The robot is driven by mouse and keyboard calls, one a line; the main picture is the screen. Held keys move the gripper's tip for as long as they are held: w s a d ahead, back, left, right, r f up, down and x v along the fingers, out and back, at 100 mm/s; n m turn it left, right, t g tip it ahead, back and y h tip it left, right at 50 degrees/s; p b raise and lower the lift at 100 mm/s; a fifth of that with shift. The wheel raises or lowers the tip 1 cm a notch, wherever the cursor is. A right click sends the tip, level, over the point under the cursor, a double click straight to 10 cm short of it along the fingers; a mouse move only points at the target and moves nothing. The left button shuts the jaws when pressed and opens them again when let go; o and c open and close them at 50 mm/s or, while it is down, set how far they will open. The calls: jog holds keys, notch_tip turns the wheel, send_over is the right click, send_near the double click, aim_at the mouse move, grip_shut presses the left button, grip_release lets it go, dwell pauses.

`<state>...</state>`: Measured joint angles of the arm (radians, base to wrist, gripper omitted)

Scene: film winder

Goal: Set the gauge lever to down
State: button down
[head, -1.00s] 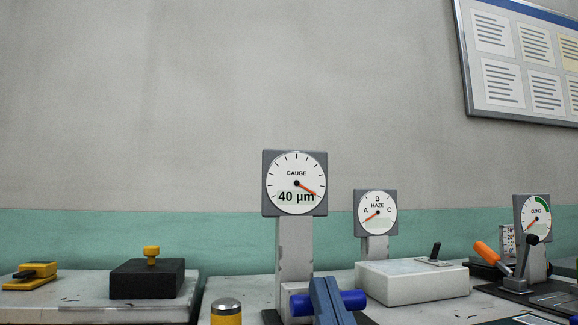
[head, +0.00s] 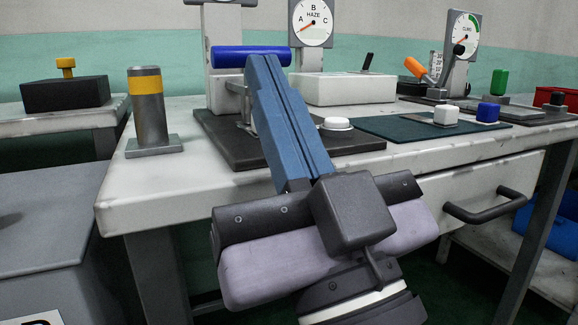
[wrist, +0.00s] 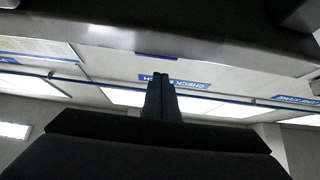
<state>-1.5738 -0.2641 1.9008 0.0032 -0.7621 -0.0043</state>
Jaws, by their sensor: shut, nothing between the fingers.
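The gauge lever shows a blue horizontal grip (head: 228,57) in front of the grey gauge stand (head: 218,85), above a dark base plate (head: 220,138). The grip sits high, near the top of the visible stand. The gauge dial is cut off by the upper edge in the head view. My gripper (head: 262,60) has its blue fingers shut and empty, pointing up and away. The fingertips overlap the grip's middle from the front; I cannot tell if they touch.
A yellow-banded post (head: 149,112) stands left of the plate. A white round button (head: 337,124) is on the plate's right. A green mat (head: 400,128) holds white and blue knobs further right. The HAZE dial (head: 313,22) and a white box (head: 345,88) are behind.

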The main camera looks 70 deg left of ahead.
jog(key=b+v, duration=0.2)
jog(key=b, duration=0.3)
jog(key=shift+d+f, duration=0.15)
jog(key=shift+d, duration=0.05)
jog(key=b, duration=0.3)
jog(key=shift+d+f+b, duration=0.15)
jog(key=shift+d+b, duration=0.15)
jog(key=shift+b, duration=0.05)
jog(key=b, duration=0.2)
jog(key=shift+d+f+b, duration=0.15)
jog(key=shift+d+b, duration=0.15)
jog(key=shift+b, duration=0.05)
jog(key=shift+d+b, duration=0.1)
jog(key=shift+b, duration=0.2)
jog(key=shift+d+b, duration=0.2)
jog(key=shift+b, duration=0.2)
